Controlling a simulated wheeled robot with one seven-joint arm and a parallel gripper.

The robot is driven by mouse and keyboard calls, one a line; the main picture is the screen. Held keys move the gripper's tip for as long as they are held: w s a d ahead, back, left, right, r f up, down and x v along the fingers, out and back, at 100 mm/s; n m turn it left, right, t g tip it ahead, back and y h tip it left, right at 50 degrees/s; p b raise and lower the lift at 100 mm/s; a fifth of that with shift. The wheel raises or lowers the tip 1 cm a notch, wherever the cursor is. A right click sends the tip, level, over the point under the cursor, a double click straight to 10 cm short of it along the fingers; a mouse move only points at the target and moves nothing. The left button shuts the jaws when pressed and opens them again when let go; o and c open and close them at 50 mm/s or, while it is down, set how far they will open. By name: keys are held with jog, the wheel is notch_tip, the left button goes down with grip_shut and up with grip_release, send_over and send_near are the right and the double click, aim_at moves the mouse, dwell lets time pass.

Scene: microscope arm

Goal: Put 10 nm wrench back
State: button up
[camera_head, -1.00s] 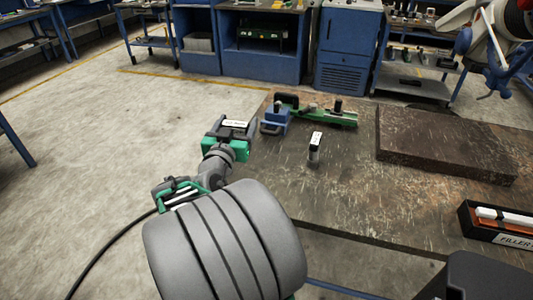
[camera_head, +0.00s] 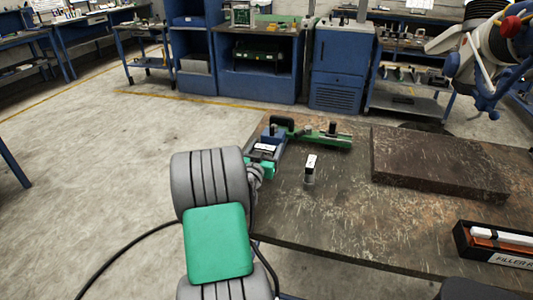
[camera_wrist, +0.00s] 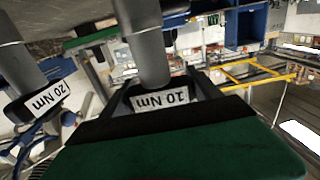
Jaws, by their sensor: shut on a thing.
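The 10 Nm wrench shows its white label (camera_wrist: 160,98) and grey shaft (camera_wrist: 144,45) in the wrist view. My gripper (camera_wrist: 165,88) is shut on its labelled head, with a dark finger on each side. In the head view my green gripper (camera_head: 265,157) holds the wrench (camera_head: 264,147) at the table's left edge. Its shaft's lower end is hidden there, so I cannot tell whether it touches the table. The 20 Nm wrench (camera_head: 311,166) stands upright on the table to the right of my gripper. Its label (camera_wrist: 36,102) shows at the left of the wrist view.
A green fixture (camera_head: 325,138) with a blue block (camera_head: 273,134) lies just behind my gripper. A dark slab (camera_head: 435,160) lies at the table's right, and a filler rod box (camera_head: 490,246) at the front right. The middle of the tabletop (camera_head: 345,200) is clear.

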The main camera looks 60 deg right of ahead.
jog(key=shift+f, duration=1.1)
jog(key=shift+f, duration=0.25)
jog(key=o, duration=1.9)
jog(key=shift+a, duration=0.1)
jog(key=shift+r, duration=0.2)
jog(key=shift+a+f, duration=0.1)
jog(key=shift+a, duration=0.25)
jog(key=a+b, duration=0.1)
jog(key=a, duration=0.2)
jog(key=s+a+b, duration=0.1)
jog(key=a, duration=0.3)
jog(key=s+a+b, duration=0.1)
jog(key=a, duration=0.3)
jog(key=shift+a, duration=0.1)
